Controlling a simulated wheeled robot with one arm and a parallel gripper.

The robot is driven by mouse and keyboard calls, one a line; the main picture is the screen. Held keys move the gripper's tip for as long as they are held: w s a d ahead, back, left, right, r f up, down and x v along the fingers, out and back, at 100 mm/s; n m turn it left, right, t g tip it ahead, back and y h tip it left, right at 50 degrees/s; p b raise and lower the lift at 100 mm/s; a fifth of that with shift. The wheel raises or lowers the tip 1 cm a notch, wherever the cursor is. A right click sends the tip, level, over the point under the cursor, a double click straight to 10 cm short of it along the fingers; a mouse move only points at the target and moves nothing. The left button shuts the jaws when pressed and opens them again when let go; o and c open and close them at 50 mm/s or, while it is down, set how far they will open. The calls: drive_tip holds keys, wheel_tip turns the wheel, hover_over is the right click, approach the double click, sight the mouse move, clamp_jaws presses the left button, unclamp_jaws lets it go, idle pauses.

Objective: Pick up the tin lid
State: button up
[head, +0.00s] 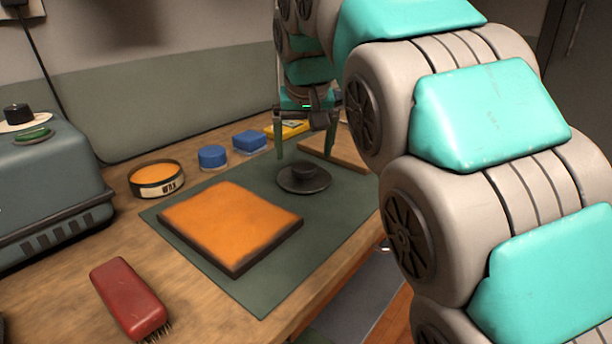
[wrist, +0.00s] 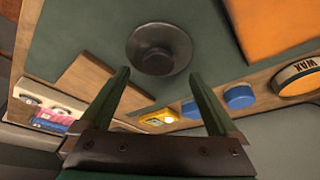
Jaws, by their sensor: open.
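The tin lid (head: 304,179) is a dark grey round disc with a raised knob in the middle. It lies flat on the green mat (head: 262,296), to the right of the orange-topped slab (head: 230,222). In the wrist view the lid (wrist: 159,48) is near the top centre, fully in sight. My gripper (head: 305,152) is open and empty, with its fingers pointing down over the lid in the head view. In the wrist view my gripper's two green fingers (wrist: 158,75) are spread wide, and their tips appear just below the lid. No contact with the lid shows.
A wooden board (head: 338,153) lies behind the lid. A red brush (head: 128,296) is at front left, a grey machine (head: 45,190) at far left.

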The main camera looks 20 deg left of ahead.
sight(304, 166)
drive_tip(key=shift+p+x, duration=0.35)
drive_tip(key=shift+x, duration=2)
drive_tip(key=shift+w, duration=0.1)
drive_tip(key=c, duration=1.4)
